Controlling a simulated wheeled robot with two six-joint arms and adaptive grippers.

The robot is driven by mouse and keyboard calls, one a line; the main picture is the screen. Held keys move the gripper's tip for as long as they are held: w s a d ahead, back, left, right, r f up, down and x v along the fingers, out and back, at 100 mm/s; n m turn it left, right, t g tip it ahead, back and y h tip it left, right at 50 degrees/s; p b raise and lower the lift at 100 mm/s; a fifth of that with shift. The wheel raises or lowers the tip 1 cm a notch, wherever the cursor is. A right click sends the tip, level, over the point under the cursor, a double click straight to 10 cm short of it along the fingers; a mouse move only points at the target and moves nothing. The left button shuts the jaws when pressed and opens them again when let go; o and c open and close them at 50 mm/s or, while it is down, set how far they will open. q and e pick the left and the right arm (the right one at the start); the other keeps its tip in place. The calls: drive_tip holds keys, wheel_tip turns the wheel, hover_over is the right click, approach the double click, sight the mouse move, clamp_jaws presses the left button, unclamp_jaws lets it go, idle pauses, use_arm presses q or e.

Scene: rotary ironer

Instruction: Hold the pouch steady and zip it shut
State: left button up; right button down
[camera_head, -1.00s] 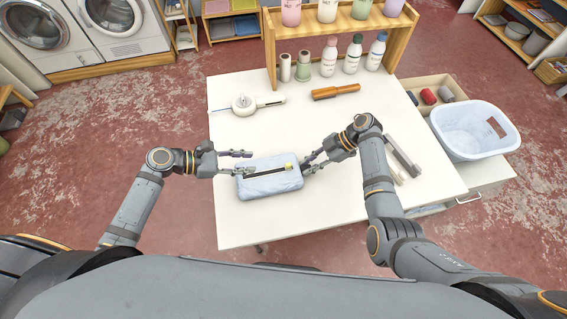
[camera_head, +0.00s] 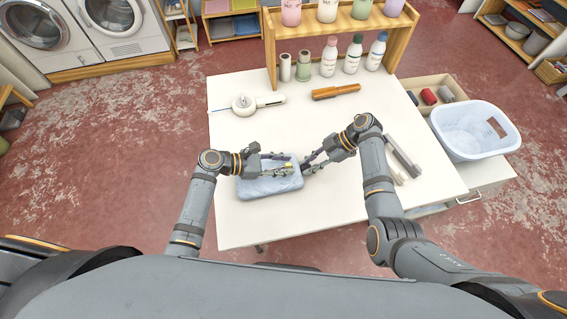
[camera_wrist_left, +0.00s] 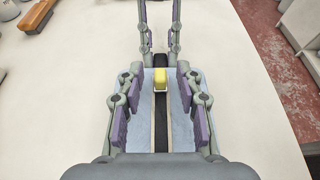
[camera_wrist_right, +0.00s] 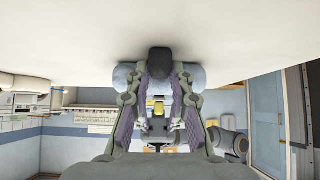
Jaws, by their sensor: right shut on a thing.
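The light blue pouch (camera_head: 268,187) lies flat near the table's front edge, its dark zipper running lengthwise along the top. The yellow zipper pull (camera_wrist_left: 160,78) is near the pouch's right end. My left gripper (camera_head: 286,168) is open above the pouch, its fingers on either side of the zipper and the yellow pull between the fingertips, with gaps on both sides. My right gripper (camera_head: 307,166) is at the pouch's right end, shut on the dark end tab (camera_wrist_right: 159,62). The left arm hides much of the zipper in the head view.
The white table (camera_head: 240,225) is clear around the pouch. A white round device (camera_head: 244,104), an orange-brown handled tool (camera_head: 336,92) and grey bars (camera_head: 402,156) lie on it. A wooden bottle rack (camera_head: 270,50) stands behind. A pale blue basin (camera_head: 470,135) is at the right.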

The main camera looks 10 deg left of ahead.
use_arm(q)
clamp_jaws()
idle(0.4)
drive_tip(key=s+a, duration=0.1)
drive_tip(key=a, duration=0.3)
drive_tip(key=s+a, duration=0.2)
drive_tip(key=a, duration=0.2)
drive_tip(key=s+a, duration=0.1)
drive_tip(key=a, duration=0.3)
drive_tip(key=shift+s+a+f, duration=0.1)
drive_tip(key=shift+s+a, duration=0.05)
drive_tip(key=shift+a, duration=0.25)
unclamp_jaws()
